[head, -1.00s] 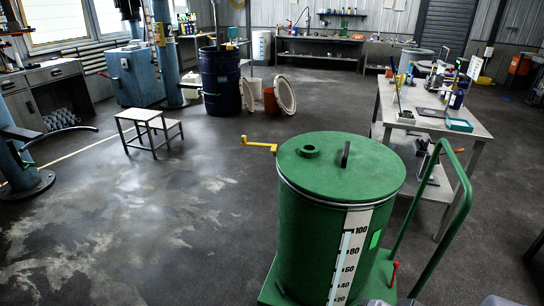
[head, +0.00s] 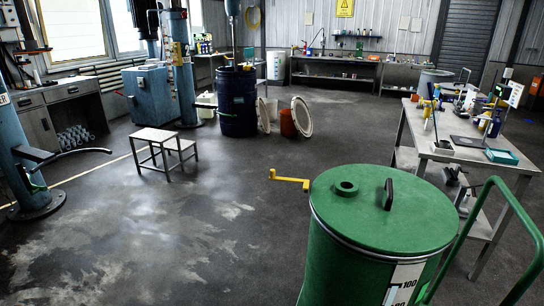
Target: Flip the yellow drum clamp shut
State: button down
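The yellow drum clamp (head: 290,180) is a thin cranked lever at the left of the green drum (head: 345,265). It sticks out sideways from near the rim of the drum's lid (head: 375,215), with a short bent end at its far left. Its inner end meets the drum's upper edge, and the exact joint is too small to make out. The lid lies on the drum and has a round port and a black handle. The lower drum is cut off by the picture edge. My gripper and arm are not in view.
A green trolley handle (head: 487,215) rises right of the drum, before a cluttered workbench (head: 425,145). A stool (head: 155,135), a dark blue drum (head: 237,105) and a blue machine column (head: 28,165) stand farther left and back. The floor (head: 200,225) left of the drum is clear.

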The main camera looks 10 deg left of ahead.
aim_at(305, 187)
jog(key=i+j, duration=0.2)
jog(key=j, duration=0.15)
jog(key=i+j+z, duration=0.1)
jog(key=i+j, duration=0.35)
jog(key=j, duration=0.2)
jog(key=i+j, duration=0.2)
jog(key=j, duration=0.15)
jog(key=i+j+z, duration=0.1)
jog(key=j, duration=0.25)
jog(key=i+j, duration=0.3)
jog(key=i+j+z, duration=0.1)
jog(key=j, duration=0.3)
jog(key=i+j, duration=0.3)
jog(key=i+j+z, duration=0.1)
jog(key=i+j, duration=0.1)
jog(key=i, duration=0.1)
